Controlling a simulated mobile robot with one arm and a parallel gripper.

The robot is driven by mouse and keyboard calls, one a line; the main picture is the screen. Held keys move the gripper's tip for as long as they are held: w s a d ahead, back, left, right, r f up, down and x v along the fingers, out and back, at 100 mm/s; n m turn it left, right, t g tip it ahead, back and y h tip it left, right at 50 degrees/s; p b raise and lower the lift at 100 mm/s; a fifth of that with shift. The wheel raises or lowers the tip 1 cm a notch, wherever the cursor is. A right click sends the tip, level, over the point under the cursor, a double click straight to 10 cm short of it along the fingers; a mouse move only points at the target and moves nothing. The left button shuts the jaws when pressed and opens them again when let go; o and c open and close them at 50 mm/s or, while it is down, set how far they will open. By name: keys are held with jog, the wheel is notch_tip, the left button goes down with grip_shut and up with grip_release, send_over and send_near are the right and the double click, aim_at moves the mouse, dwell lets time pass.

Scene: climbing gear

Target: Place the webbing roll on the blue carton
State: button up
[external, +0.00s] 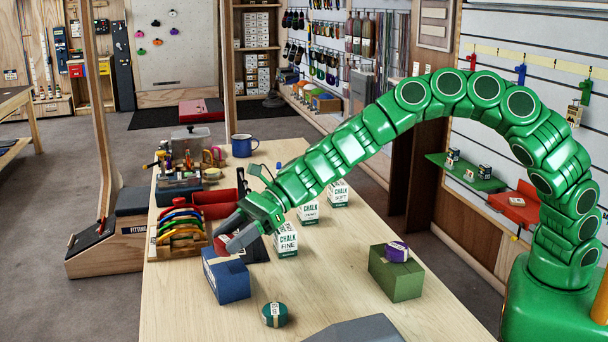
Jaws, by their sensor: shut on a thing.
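My gripper (229,238) reaches down at the left of the bench, just over the blue carton (229,284). It is shut on a small dark reddish thing (220,246), which I take for the webbing roll. The fingers hide most of it, and I cannot tell whether it touches the carton's top. The blue carton stands on the bench near its left edge.
A teal roll (274,314) lies on the bench in front of the carton. A purple roll (397,252) sits on a green carton (396,277) to the right. White chalk boxes (286,240) stand close behind my gripper.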

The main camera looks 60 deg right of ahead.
jog(key=shift+w+a+f, duration=0.2)
jog(key=shift+w+f, duration=0.1)
jog(key=shift+f, duration=1.5)
jog(key=shift+f, duration=0.2)
jog(key=o, duration=1)
jog(key=shift+o, duration=0.2)
jog(key=shift+r, duration=0.1)
jog(key=shift+d+r, duration=0.15)
jog(key=v, duration=1.1)
jog(key=shift+s+d, duration=0.25)
jog(key=shift+d, duration=0.05)
jog(key=shift+r, duration=0.1)
